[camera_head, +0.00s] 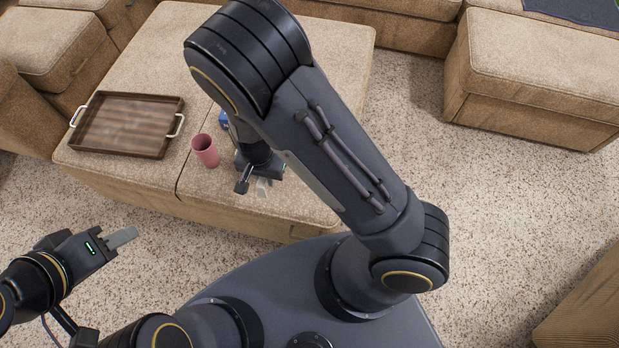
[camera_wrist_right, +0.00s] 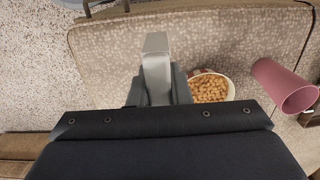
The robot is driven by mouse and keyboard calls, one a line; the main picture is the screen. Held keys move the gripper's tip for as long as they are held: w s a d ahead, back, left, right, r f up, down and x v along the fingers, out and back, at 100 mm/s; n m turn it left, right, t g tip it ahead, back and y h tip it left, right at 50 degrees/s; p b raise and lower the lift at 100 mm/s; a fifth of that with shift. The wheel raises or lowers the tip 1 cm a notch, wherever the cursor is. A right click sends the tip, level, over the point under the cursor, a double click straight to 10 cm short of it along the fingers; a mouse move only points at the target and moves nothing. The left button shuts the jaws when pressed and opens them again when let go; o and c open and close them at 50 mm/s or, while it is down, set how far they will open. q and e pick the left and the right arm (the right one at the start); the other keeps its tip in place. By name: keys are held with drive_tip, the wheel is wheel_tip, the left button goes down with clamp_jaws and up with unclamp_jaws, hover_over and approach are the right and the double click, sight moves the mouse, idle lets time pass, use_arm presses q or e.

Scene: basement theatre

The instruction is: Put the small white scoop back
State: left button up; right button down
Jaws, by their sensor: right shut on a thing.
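My right gripper (camera_head: 262,187) is low over the near part of the beige ottoman, and it also shows in the right wrist view (camera_wrist_right: 155,70). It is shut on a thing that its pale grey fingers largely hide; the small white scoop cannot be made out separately. A white-rimmed popcorn tub (camera_wrist_right: 211,88) stands close beside the fingers in the wrist view. In the head view my right arm covers most of that spot. My left gripper (camera_head: 121,238) is off the ottoman at the lower left, seen edge-on, with no object visible in it.
A pink cup (camera_head: 205,150) stands on the ottoman (camera_head: 240,205) left of my right gripper, and shows at right in the wrist view (camera_wrist_right: 284,86). A brown wooden tray (camera_head: 127,122) lies further left. Sofa sections (camera_head: 540,75) stand around; carpet is clear at right.

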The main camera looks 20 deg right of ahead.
drive_tip(key=d+f+b, duration=0.1)
drive_tip(key=d+f, duration=0.2)
drive_tip(key=d, duration=0.1)
drive_tip(key=w+d+f+b, duration=0.1)
drive_tip(key=d+f, duration=0.1)
drive_tip(key=d, duration=0.2)
drive_tip(key=d+f+b, duration=0.2)
drive_tip(key=d+f, duration=0.1)
drive_tip(key=shift+w+d+f, duration=0.25)
drive_tip(key=shift+d+f, duration=0.05)
drive_tip(key=shift+d, duration=0.1)
drive_tip(key=shift+d+f, duration=0.15)
drive_tip(key=shift+f, duration=0.05)
drive_tip(key=shift+d+f+b, duration=0.15)
drive_tip(key=shift+f+b, duration=0.55)
drive_tip(key=shift+f, duration=0.95)
drive_tip(key=shift+f, duration=0.1)
drive_tip(key=shift+f, duration=0.15)
drive_tip(key=c, duration=1.3)
unclamp_jaws()
drive_tip(key=shift+c, duration=0.2)
